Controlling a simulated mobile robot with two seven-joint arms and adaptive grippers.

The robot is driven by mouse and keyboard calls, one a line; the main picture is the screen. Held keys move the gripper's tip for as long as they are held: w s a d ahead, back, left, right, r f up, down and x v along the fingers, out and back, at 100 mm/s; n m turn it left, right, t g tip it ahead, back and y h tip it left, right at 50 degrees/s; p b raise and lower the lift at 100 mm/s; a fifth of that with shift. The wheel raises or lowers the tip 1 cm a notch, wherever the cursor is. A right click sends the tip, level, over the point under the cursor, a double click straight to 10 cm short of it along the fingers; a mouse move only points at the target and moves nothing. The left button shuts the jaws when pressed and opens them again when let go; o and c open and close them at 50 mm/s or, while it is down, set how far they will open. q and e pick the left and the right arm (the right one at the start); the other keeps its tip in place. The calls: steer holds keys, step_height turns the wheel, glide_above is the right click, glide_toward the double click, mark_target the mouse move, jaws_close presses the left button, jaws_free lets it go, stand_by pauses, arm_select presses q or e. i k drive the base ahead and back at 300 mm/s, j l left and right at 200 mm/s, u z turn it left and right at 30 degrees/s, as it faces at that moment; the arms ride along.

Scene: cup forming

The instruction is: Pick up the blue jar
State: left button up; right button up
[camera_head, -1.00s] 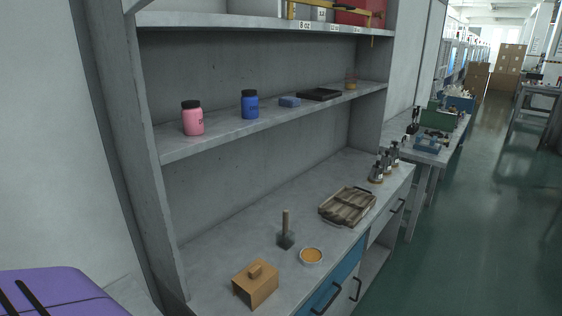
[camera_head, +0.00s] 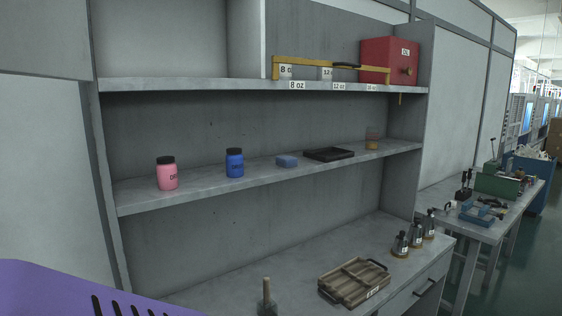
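The blue jar (camera_head: 235,163) has a black lid and stands upright on the middle shelf (camera_head: 205,184) of the grey shelving unit. A pink jar (camera_head: 167,174) with a black lid stands to its left. A small blue block (camera_head: 287,161) lies to its right. Neither of my grippers shows in the head view, so whether they are open or shut is hidden.
A black tray (camera_head: 329,154) and a small amber container (camera_head: 372,141) sit farther right on that shelf. Above are a red box (camera_head: 388,61) and a yellow bar. Below, the worktop (camera_head: 300,262) holds a wooden tray (camera_head: 354,281) and dark bottles. A purple object (camera_head: 60,290) fills the lower left.

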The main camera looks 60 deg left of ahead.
mark_target(234, 157)
steer(key=i+u, duration=0.4)
steer(key=i+l+u, duration=0.15)
steer(key=i+u, duration=0.2)
steer(key=i+l+u, duration=0.25)
steer(key=u, duration=0.15)
steer(key=i, duration=0.1)
